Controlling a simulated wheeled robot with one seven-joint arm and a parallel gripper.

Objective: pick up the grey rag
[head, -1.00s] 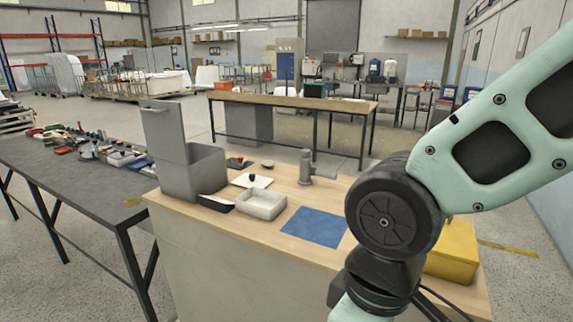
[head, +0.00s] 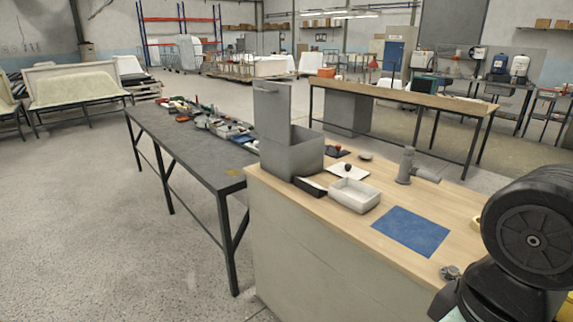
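I cannot make out a grey rag anywhere in the head view. An open grey metal box (head: 292,158) with its lid raised stands on the wooden-topped workbench (head: 385,262), and its inside is mostly hidden. A small grey item (head: 451,272) lies near the bench's front edge by my arm, too small to identify. My gripper is outside the view; only a dark joint of my arm shows at the lower right.
On the bench are a pale tray (head: 354,195), a blue mat (head: 411,231) and a grey upright fitting (head: 407,166). A dark table (head: 190,150) with several tools stands to the left. Floor at left is open.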

